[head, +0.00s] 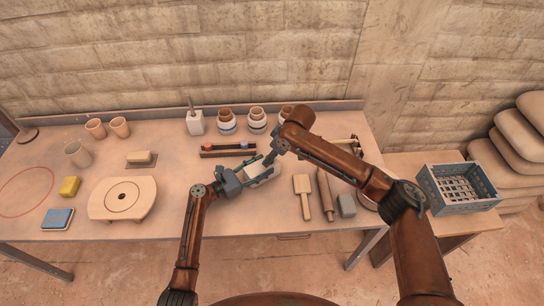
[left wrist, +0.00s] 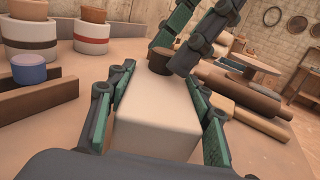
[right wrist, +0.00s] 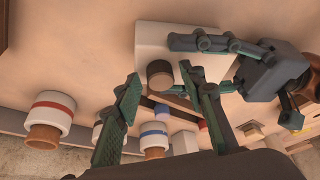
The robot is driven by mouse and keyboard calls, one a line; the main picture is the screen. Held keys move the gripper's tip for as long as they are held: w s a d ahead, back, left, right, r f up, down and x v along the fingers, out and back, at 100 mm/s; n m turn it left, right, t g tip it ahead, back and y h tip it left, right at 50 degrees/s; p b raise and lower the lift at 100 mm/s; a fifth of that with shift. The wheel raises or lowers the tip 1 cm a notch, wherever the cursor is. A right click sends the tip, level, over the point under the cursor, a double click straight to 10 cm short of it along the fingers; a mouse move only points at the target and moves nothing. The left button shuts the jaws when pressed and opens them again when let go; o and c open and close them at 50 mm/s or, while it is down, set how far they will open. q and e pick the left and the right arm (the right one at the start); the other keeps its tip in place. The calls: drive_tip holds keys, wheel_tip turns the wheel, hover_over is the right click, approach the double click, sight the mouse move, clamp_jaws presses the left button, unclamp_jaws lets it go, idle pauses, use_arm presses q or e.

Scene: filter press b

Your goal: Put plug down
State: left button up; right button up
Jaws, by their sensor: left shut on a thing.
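A dark brown round plug (right wrist: 160,73) stands at the far end of the white block-like vessel (right wrist: 150,40); the left wrist view also shows the plug (left wrist: 160,60). I cannot tell whether it sits in an opening or only touches. My left gripper (head: 249,176) is shut on the vessel (head: 263,172), with fingers along both sides in the left wrist view. My right gripper (head: 271,156) is open, its fingertips either side of the plug in the right wrist view, with a visible gap on the left side.
A dark rack (head: 228,151) with a blue and a reddish piece lies just behind the vessel. Banded jars (head: 227,127) stand behind it. A wooden paddle (head: 303,190) and a rolling pin (head: 325,190) lie to the right. A round-holed board (head: 140,200) is left.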

drive_tip(key=shift+o, duration=0.2)
drive_tip(key=v, duration=1.2)
drive_tip(key=shift+r, duration=0.15)
use_arm(q)
drive_tip(key=o, duration=1.7)
